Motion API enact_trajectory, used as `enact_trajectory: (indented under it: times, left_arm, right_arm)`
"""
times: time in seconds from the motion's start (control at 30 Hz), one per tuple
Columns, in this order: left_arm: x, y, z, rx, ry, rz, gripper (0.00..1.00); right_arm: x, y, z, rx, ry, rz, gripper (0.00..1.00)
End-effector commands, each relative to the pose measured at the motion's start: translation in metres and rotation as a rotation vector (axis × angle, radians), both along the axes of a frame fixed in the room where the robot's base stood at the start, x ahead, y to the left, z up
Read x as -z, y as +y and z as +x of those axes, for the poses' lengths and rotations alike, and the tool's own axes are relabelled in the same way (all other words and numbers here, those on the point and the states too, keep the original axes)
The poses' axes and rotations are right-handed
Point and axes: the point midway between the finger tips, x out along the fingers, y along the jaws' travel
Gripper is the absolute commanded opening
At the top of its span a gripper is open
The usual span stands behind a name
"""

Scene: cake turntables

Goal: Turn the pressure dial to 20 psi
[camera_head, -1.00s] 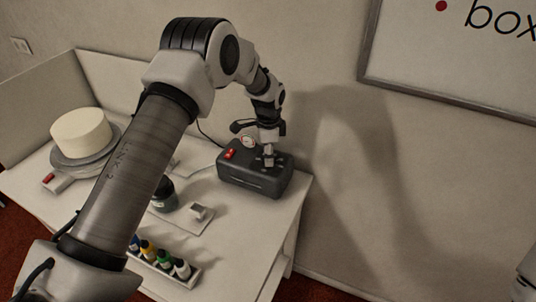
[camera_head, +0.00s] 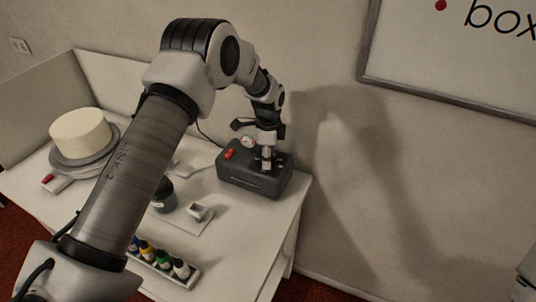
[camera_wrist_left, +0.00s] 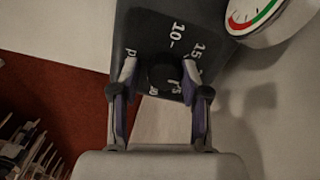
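The dark grey compressor (camera_head: 240,180) stands at the table's right end. Its black pressure dial (camera_wrist_left: 163,76) shows in the left wrist view, on a dark plate with white numbers, 10 and 15 among them. A finger partly covers the scale, and I cannot read the dial's setting. My left gripper (camera_wrist_left: 160,72) is over the plate, with one finger on each side of the dial and a small gap visible on both sides. In the head view the left gripper (camera_head: 267,160) points down at the compressor's top. My right gripper is not in view.
A round gauge (camera_wrist_left: 262,15) and a red switch (camera_head: 229,155) are on the compressor. A cake (camera_head: 81,133) on a turntable stands at the left. A rack of bottles (camera_head: 163,262) is at the front. The wall is close behind.

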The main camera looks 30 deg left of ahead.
Motion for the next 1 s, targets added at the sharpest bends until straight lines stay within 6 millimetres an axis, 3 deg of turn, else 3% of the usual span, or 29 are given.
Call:
enact_trajectory:
  times: [0.4, 0.57, 0.8, 1.0]
  left_arm:
    - [-0.01, 0.001, 0.003, 0.0, -0.01, 0.001, 0.6]
    - [-0.041, 0.0, 0.004, 0.001, -0.011, 0.002, 0.6]
    - [-0.1, -0.001, 0.004, 0.001, -0.009, 0.002, 0.6]
    - [-0.12, -0.001, 0.003, 0.001, -0.004, 0.001, 0.6]
  right_arm:
    - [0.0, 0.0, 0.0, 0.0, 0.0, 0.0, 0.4]
    - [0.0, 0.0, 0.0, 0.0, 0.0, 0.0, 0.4]
    - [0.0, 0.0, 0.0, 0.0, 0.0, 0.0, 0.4]
    - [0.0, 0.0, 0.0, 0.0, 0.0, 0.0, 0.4]
